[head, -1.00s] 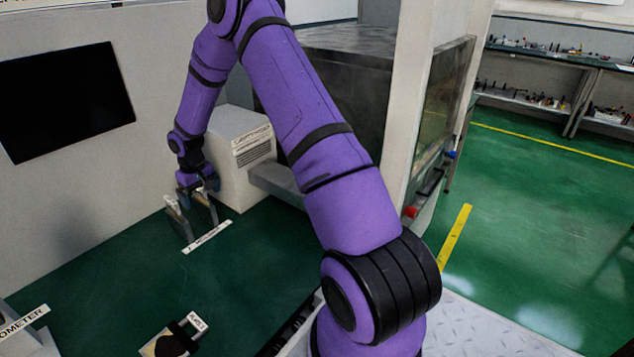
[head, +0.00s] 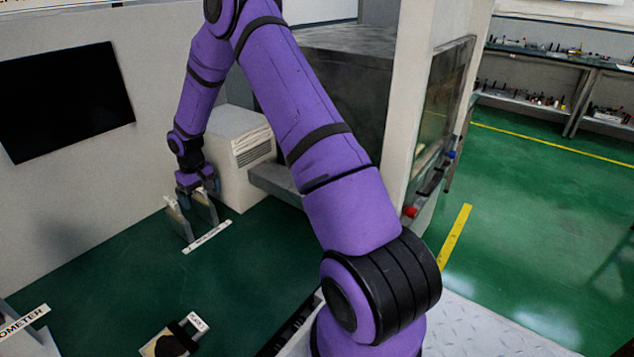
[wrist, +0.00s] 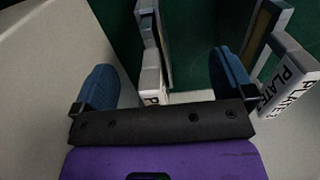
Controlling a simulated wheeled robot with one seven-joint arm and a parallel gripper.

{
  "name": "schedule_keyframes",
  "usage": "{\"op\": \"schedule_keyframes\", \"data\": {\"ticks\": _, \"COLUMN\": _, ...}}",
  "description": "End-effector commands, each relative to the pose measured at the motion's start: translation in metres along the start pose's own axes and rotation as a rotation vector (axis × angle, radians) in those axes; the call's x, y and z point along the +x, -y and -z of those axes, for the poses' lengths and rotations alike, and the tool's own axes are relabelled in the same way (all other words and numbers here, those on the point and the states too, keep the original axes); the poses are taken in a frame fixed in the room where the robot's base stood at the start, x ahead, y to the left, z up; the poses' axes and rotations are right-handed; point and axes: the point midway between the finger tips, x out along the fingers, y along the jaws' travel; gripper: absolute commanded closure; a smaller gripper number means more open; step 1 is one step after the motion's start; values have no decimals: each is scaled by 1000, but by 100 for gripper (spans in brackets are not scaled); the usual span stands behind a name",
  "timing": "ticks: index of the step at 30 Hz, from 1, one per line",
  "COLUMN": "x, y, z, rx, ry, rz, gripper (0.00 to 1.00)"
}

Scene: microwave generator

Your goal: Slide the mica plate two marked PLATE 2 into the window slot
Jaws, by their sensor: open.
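My gripper (head: 196,184) is just above a small rack with upright plates (head: 180,220) on the green bench. In the wrist view, my gripper (wrist: 165,82) is open, with its two blue fingers apart. A plate with a white tab (wrist: 152,88) stands between the fingers, with a gap on both sides. Its tab shows only a "P"; its number is hidden. A second tab (wrist: 290,76), reading PLATE, is outside the right finger; I cannot read its number clearly. I cannot tell which of these is PLATE 2. The window slot is not identifiable.
A white label strip (head: 207,238) lies in front of the rack. A white vented box (head: 240,155) stands close behind my gripper. A small dark-and-tan item with a white tag (head: 172,341) lies at the near edge. The green bench (head: 110,265) between is clear.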

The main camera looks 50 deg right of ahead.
Motion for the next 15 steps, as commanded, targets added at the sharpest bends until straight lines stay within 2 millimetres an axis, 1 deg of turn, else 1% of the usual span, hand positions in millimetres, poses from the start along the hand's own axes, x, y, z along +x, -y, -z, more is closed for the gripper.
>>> {"op": "schedule_keyframes", "data": {"ticks": 1, "x": 0, "y": -1, "z": 0, "rx": 1, "ry": 0, "rz": 0, "gripper": 0}}
{"op": "schedule_keyframes", "data": {"ticks": 2, "x": 0, "y": -1, "z": 0, "rx": 1, "ry": 0, "rz": 0, "gripper": 7}}
{"op": "schedule_keyframes", "data": {"ticks": 3, "x": 0, "y": -1, "z": 0, "rx": 1, "ry": 0, "rz": 0, "gripper": 16}}
{"op": "schedule_keyframes", "data": {"ticks": 5, "x": 0, "y": -1, "z": 0, "rx": 1, "ry": 0, "rz": 0, "gripper": 30}}
{"op": "schedule_keyframes", "data": {"ticks": 6, "x": 0, "y": -1, "z": 0, "rx": 1, "ry": 0, "rz": 0, "gripper": 39}}
{"op": "schedule_keyframes", "data": {"ticks": 8, "x": 0, "y": -1, "z": 0, "rx": 1, "ry": 0, "rz": 0, "gripper": 53}}
{"op": "schedule_keyframes", "data": {"ticks": 9, "x": 0, "y": -1, "z": 0, "rx": 1, "ry": 0, "rz": 0, "gripper": 62}}
{"op": "schedule_keyframes", "data": {"ticks": 11, "x": 0, "y": -1, "z": 0, "rx": 1, "ry": 0, "rz": 0, "gripper": 76}}
{"op": "schedule_keyframes", "data": {"ticks": 12, "x": 0, "y": -1, "z": 0, "rx": 1, "ry": 0, "rz": 0, "gripper": 85}}
{"op": "schedule_keyframes", "data": {"ticks": 14, "x": 0, "y": -1, "z": 0, "rx": 1, "ry": 0, "rz": 0, "gripper": 99}}
{"op": "schedule_keyframes", "data": {"ticks": 15, "x": 0, "y": -1, "z": 0, "rx": 1, "ry": 0, "rz": 0, "gripper": 100}}
